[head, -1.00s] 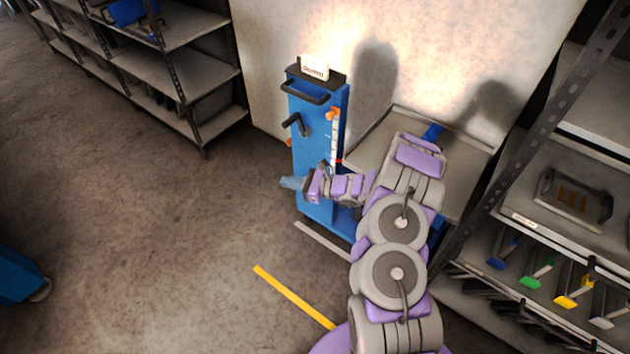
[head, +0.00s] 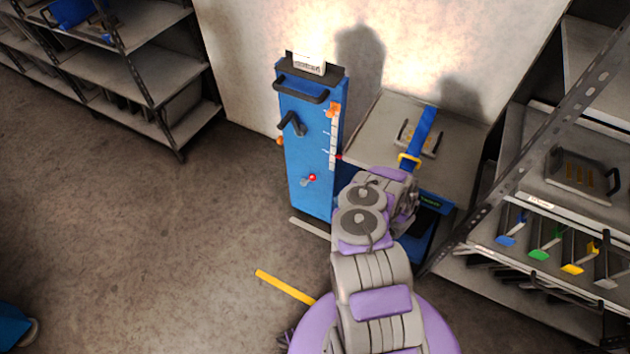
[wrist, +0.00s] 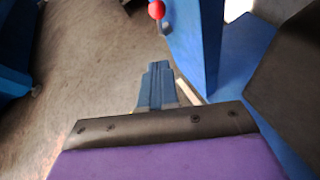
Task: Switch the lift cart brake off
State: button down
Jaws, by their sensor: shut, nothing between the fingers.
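The blue lift cart (head: 303,150) stands against the pale wall. On its front face low down is a small lever with a red knob (head: 312,177), most likely the brake. In the wrist view the red knob (wrist: 156,9) shows at the top edge, beside the blue column (wrist: 200,40). My gripper (wrist: 158,68) is shut and empty, with the knob beyond its tips and a clear gap between. In the head view my folded arm hides the gripper at the cart's lower right.
The cart also has a black crank (head: 291,124) and a top handle (head: 300,90). A die lies on its platform (head: 375,135) under a blue strap (head: 421,138). Shelving (head: 580,215) stands close on the right, more (head: 150,70) at left.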

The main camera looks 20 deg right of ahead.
jog(key=shift+s+d+f, duration=0.1)
jog(key=shift+d+f, duration=0.1)
jog(key=shift+d, duration=0.15)
jog(key=b, duration=0.3)
send_near(308, 181)
notch_tip(308, 181, down, 2)
jog(key=s, duration=0.1)
jog(key=w, duration=0.1)
jog(key=w+r, duration=0.1)
jog(key=w, duration=0.1)
jog(key=shift+w+d+r, duration=0.15)
jog(key=shift+w+d, duration=0.1)
jog(key=shift+a+r, duration=0.1)
jog(key=shift+r, duration=0.05)
